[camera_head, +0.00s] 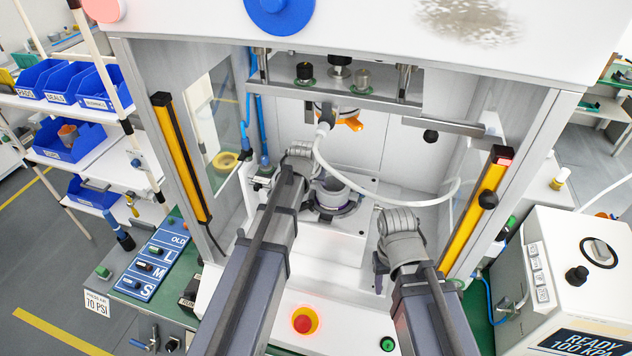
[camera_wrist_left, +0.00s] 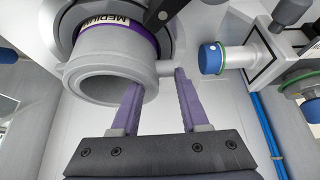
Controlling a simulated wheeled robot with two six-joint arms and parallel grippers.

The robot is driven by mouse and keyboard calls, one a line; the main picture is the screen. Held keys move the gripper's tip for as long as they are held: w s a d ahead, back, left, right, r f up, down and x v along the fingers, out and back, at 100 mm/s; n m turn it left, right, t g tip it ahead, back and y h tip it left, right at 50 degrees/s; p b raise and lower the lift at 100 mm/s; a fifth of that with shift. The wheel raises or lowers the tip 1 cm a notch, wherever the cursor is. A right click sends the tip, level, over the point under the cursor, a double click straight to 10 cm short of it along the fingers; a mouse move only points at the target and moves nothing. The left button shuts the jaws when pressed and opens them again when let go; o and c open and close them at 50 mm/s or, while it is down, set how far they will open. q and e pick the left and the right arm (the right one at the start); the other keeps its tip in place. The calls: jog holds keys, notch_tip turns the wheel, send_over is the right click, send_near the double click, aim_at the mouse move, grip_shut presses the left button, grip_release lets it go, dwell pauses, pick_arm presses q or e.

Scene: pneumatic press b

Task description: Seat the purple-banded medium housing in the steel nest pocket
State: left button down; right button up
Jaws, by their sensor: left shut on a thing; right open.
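The purple-banded medium housing (camera_wrist_left: 98,82) is a grey open-ended cylinder with a purple band and a "MEDIUM" label in the left wrist view. In the head view the housing (camera_head: 334,189) is at the round nest (camera_head: 350,209) in the press; I cannot tell how deep it sits. My left gripper (camera_wrist_left: 158,84) is shut on the housing at its side stub, one finger on each side. In the head view my left wrist hides the fingers. My right gripper (camera_head: 379,278) is open and empty, in front of the press bed, right of the housing.
The press's upper plate (camera_head: 335,88) hangs above the nest, and a white hose (camera_head: 375,190) loops across the opening. Yellow light bars (camera_head: 181,158) flank it. A red button (camera_head: 303,321) is at the front.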

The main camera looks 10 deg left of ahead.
pick_arm(q)
jog(key=shift+f+b, duration=0.35)
jog(key=shift+f, duration=0.1)
jog(key=shift+c, duration=1.6)
grip_release()
jog(key=shift+s+r, duration=0.1)
jog(key=p+v, duration=0.6)
jog(key=v, duration=0.1)
jog(key=shift+s+r+p, duration=0.15)
jog(key=shift+r+p, duration=0.1)
jog(key=shift+p, duration=0.15)
